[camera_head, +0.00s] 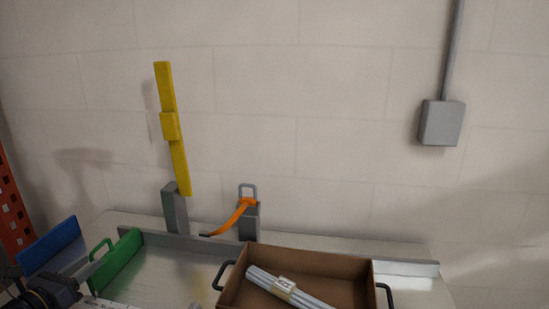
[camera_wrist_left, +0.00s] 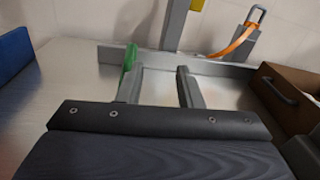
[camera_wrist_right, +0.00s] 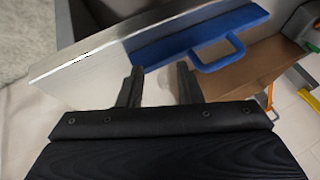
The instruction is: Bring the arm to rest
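My left gripper (camera_wrist_left: 160,80) is open, with its two grey fingers apart and nothing between them in the left wrist view. A green handled panel (camera_wrist_left: 129,70) shows beside and beyond its left finger there. In the head view my left gripper (camera_head: 92,265) comes in at the lower left, close to the green panel (camera_head: 121,262); I cannot tell whether they touch. My right gripper (camera_wrist_right: 158,84) is open and empty in the right wrist view, in front of a blue handled panel (camera_wrist_right: 198,38). It is outside the head view.
A brown box (camera_head: 360,270) holding a bundle of grey rods (camera_head: 290,288) stands on the metal worktop (camera_head: 170,265). An orange strap (camera_head: 235,215) and a tilted yellow bar (camera_head: 173,130) stand at the back on grey posts. A blue panel (camera_head: 50,243) stands at the left.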

